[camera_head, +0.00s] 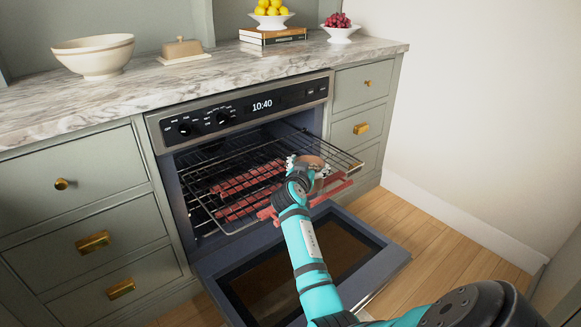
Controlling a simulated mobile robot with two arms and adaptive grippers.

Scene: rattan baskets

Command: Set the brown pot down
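My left gripper is not in view.
Red ribbed pieces (243,190) show at the rack. The marble counter (225,72) holds a cream bowl (95,58), a butter dish (183,50), books (272,37) with a bowl of lemons (270,18), and a bowl of grapes (340,30). Counter room is free above the oven.

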